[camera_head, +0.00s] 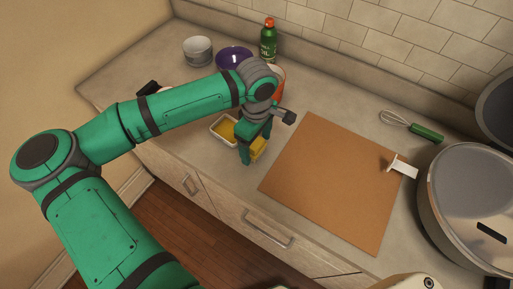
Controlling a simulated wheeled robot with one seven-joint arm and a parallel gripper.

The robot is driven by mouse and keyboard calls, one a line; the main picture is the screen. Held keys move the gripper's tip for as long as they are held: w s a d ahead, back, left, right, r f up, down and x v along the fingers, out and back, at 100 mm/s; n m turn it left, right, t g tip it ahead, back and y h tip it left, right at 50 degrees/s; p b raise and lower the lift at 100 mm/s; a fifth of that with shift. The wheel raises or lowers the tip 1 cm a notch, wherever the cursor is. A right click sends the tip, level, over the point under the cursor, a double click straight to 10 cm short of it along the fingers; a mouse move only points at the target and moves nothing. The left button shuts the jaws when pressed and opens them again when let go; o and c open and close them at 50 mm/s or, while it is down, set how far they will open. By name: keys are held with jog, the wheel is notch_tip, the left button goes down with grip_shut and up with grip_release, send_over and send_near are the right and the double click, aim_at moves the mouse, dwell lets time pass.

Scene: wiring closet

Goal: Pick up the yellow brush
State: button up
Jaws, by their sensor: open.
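A brown board (330,180) lies bare on the counter, with a white-handled tool (402,167) at its right edge.

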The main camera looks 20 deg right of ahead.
jog(key=c, duration=1.2)
jog(key=shift+r, duration=0.75)
jog(key=s+a+r, duration=0.2)
jog(key=s+r, duration=0.1)
jog(key=s, duration=0.1)
jog(key=s+a+r, duration=0.2)
jog(key=s+r, duration=0.2)
jog(key=s+a+r, duration=0.2)
jog(key=s+r, duration=0.2)
jog(key=shift+s+a+r, duration=0.1)
jog(key=shift+a+r, duration=0.15)
jog(key=shift+a, duration=0.15)
jog(key=o, duration=0.5)
jog(key=c, duration=0.4)
